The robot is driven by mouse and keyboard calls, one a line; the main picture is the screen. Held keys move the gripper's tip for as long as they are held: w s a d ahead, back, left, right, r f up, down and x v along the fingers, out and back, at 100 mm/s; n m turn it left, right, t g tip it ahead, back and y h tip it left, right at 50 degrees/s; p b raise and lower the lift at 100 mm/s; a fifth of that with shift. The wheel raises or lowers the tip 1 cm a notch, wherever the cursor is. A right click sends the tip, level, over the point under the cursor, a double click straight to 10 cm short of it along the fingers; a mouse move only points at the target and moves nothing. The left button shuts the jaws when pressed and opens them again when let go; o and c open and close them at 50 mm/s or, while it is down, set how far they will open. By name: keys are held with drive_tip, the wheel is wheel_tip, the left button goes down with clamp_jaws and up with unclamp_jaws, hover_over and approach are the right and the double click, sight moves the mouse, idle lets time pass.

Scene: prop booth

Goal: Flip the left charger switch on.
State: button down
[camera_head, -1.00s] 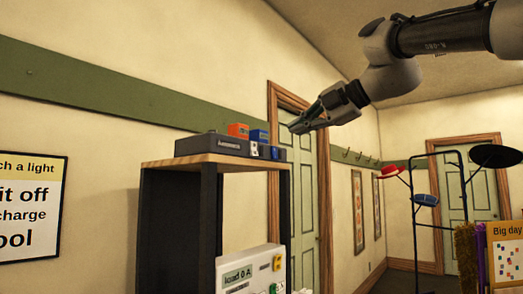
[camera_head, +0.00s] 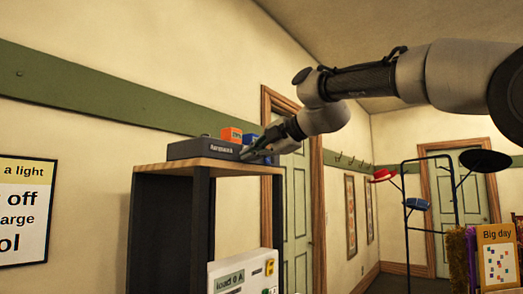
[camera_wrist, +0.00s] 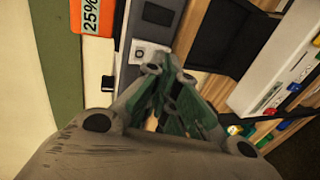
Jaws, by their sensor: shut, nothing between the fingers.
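The dark grey charger (camera_head: 200,149) sits on the wooden top of a dark shelf unit, with an orange battery pack (camera_head: 231,134) and a blue pack (camera_head: 250,138) in it. My gripper (camera_head: 246,154) is shut and empty at the charger's front right, hiding the switches there in the head view. In the wrist view, the orange pack reads 25% (camera_wrist: 91,15). A white switch plate (camera_wrist: 146,50) with a small dark middle lies on the grey charger face, just beside my shut fingertips (camera_wrist: 168,66). I cannot tell whether they touch it or which way the switch is set.
The shelf top's wooden edge (camera_head: 222,165) runs under the gripper. A white panel reading "load 0 A" (camera_head: 229,281) stands below. A hat stand (camera_head: 408,222) and a door (camera_head: 298,205) are farther right.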

drive_tip(key=shift+a, duration=0.1)
drive_tip(key=shift+w+a+f, duration=0.2)
drive_tip(key=shift+w+f, duration=0.05)
idle(0.3)
drive_tip(key=shift+r, duration=0.85)
